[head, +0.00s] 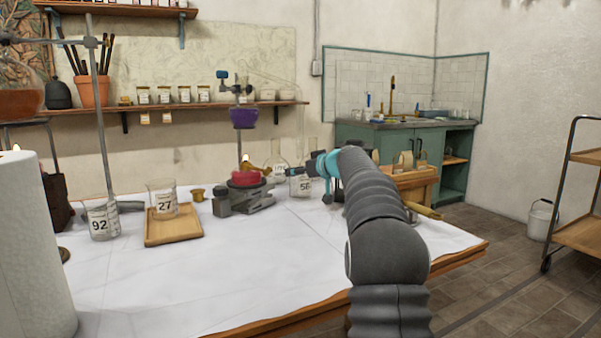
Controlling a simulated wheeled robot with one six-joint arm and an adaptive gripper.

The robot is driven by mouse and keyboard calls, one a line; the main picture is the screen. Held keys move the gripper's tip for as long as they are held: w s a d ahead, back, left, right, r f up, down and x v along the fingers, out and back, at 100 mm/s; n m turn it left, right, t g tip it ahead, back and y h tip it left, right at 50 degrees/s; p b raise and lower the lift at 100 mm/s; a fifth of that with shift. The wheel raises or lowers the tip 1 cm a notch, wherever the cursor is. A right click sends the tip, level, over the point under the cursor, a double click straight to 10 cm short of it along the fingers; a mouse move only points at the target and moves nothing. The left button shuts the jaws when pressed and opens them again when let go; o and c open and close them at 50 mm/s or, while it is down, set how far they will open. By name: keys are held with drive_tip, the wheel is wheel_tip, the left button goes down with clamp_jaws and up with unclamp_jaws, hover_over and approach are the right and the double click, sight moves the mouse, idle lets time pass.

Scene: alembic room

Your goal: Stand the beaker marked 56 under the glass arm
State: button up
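The beaker marked 56 (303,187) stands upright at the back of the white-covered table, right of a red-topped burner (246,178). My gripper (322,170) is just right of this beaker, its teal and dark parts overlapping the beaker's right side. My own arm hides much of the gripper, so I cannot tell whether its fingers are open or touch the glass.
A beaker marked 27 (163,200) stands on a wooden board (174,236). A beaker marked 92 (100,222) stands by a metal rod (104,130). A paper roll (38,250) is at front left. The table's middle front is clear.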

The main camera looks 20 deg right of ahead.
drive_tip(key=shift+f+b, duration=0.2)
drive_tip(key=shift+b, duration=0.1)
idle(0.4)
drive_tip(key=o, duration=1.2)
drive_tip(key=shift+o, duration=0.3)
